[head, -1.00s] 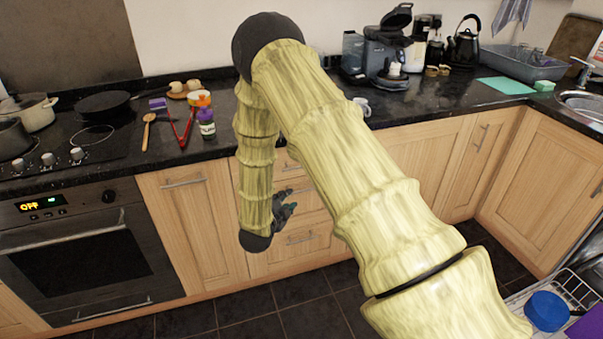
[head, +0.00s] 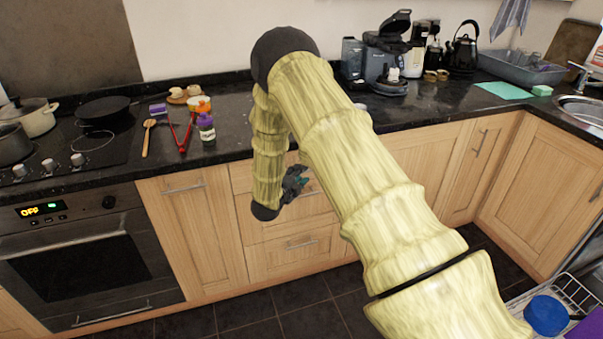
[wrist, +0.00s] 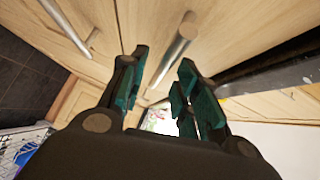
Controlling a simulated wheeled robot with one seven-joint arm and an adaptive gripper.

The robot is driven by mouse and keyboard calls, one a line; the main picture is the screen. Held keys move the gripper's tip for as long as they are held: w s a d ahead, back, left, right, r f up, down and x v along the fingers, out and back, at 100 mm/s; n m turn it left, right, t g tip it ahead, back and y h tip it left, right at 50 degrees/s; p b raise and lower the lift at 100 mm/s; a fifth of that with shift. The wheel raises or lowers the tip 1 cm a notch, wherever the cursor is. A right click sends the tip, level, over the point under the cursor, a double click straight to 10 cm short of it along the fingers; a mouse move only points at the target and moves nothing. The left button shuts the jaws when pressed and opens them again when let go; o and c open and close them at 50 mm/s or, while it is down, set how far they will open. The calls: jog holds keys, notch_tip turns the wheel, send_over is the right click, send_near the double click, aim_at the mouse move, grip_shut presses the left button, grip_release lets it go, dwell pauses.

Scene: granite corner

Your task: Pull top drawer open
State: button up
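The top drawer (head: 240,176) is in the wooden drawer stack under the counter, mostly hidden by my arm in the head view, and looks closed. In the wrist view its front (wrist: 235,25) lies close, with a metal bar handle (wrist: 175,52) nearest the counter edge. My gripper (wrist: 160,88) is open and empty, its dark fingers with teal pads apart. The handle lies ahead of the gap between the fingertips; I cannot tell whether they touch. In the head view my gripper (head: 295,182) is in front of the upper drawers.
A lower drawer handle (wrist: 66,26) shows at the left in the wrist view. The dark countertop (head: 240,125) overhangs the drawers. The oven (head: 85,255) and a cabinet door (head: 190,235) stand to the left. The floor (head: 290,310) in front is clear.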

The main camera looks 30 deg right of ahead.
jog(key=shift+w+d+f, duration=0.1)
jog(key=shift+w+d, duration=0.2)
jog(key=shift+d, duration=0.25)
jog(key=shift+c, duration=0.5)
grip_shut()
jog(key=shift+s, duration=0.1)
